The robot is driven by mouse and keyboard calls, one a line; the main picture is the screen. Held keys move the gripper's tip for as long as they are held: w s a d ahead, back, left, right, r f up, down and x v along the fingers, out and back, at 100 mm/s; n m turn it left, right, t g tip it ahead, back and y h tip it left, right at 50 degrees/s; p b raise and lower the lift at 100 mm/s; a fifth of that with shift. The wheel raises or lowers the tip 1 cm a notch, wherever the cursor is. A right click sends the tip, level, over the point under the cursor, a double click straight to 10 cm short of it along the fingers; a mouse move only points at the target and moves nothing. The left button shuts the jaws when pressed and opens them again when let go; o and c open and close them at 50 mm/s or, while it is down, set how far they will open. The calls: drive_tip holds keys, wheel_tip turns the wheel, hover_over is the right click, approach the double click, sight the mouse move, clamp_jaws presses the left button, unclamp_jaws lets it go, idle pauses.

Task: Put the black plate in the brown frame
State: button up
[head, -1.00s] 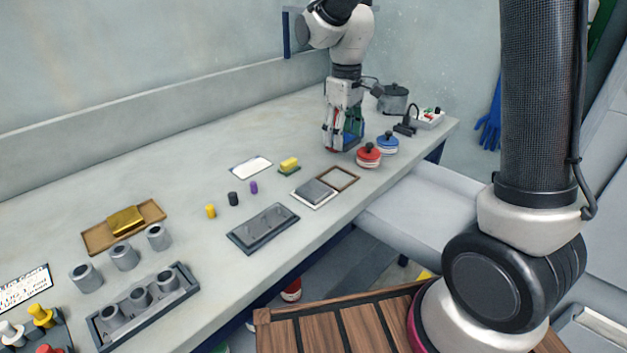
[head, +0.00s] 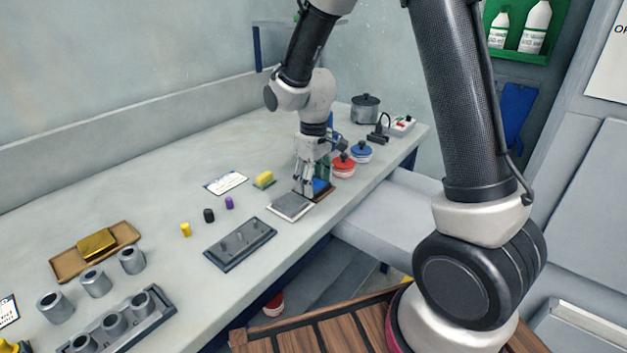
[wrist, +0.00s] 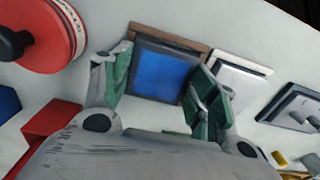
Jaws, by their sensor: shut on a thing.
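My gripper (head: 312,182) is down at the brown frame (head: 325,194), its fingers either side of a square plate (head: 322,185). In the wrist view the plate (wrist: 162,76) has a blue face and a dark grey-black rim. My gripper (wrist: 160,85), with green finger pads, is shut on it. The plate covers most of the brown frame (wrist: 170,43), whose edge shows along the top. I cannot tell whether the plate is seated in the frame or just above it.
A white frame with a grey plate (head: 291,206) adjoins the brown frame.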

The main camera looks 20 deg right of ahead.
drive_tip(key=o, duration=1.2)
wheel_tip(320, 180, up, 12)
drive_tip(key=s+d+r+m+t, duration=0.1)
drive_tip(key=s+d+r+m, duration=0.1)
drive_tip(key=s+d, duration=0.3)
drive_tip(key=s+d+r+m+t, duration=0.1)
drive_tip(key=s+d+r, duration=0.3)
drive_tip(key=s, duration=0.6)
drive_tip(key=s+d+r+m+t, duration=0.2)
drive_tip(key=s+d+r+m, duration=0.1)
drive_tip(key=s+d, duration=0.3)
drive_tip(key=shift+s+m, duration=0.4)
drive_tip(key=shift+s, duration=0.65)
